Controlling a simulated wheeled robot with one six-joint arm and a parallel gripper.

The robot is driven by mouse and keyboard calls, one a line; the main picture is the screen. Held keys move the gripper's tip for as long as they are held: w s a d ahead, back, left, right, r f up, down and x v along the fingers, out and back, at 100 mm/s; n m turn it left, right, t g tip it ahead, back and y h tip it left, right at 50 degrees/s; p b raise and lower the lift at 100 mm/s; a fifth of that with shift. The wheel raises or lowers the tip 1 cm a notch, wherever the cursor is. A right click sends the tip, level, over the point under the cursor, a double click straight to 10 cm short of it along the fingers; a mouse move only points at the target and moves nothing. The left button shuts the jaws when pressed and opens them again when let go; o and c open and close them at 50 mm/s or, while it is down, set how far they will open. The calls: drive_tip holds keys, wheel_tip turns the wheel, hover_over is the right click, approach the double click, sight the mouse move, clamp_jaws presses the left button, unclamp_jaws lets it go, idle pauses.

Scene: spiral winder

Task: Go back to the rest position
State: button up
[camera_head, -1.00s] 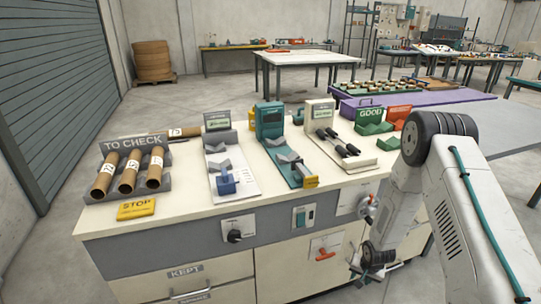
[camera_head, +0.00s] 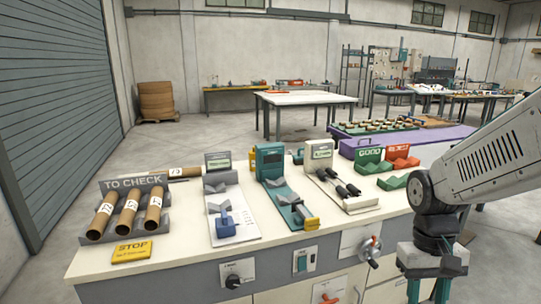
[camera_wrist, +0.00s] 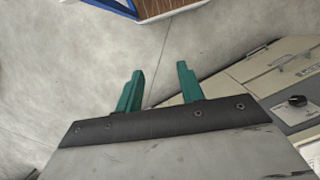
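My gripper (camera_head: 428,290) hangs in front of the workbench's right end, pointing down, its fingertips cut off by the lower edge of the head view. In the wrist view its two green fingers (camera_wrist: 158,88) stand apart with nothing between them, over bare concrete floor. The workbench (camera_head: 165,262) has a white top and a grey front panel; its drawers and a black knob show at the right of the wrist view. My gripper touches nothing that I can see.
On the bench are the TO CHECK rack (camera_head: 167,222) with brown tubes, a yellow STOP plate (camera_head: 131,251), several measuring stations, and the green GOOD (camera_head: 369,156) and red REJECT (camera_head: 401,157) holders. Floor lies open behind.

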drive_tip(key=s+a+r+t, duration=0.2)
drive_tip(key=s+r+t, duration=0.2)
drive_tip(key=s+r, duration=0.6)
drive_tip(key=shift+s+a+r+n, duration=0.3)
drive_tip(key=shift+s+r+n, duration=0.1)
drive_tip(key=shift+s, duration=0.05)
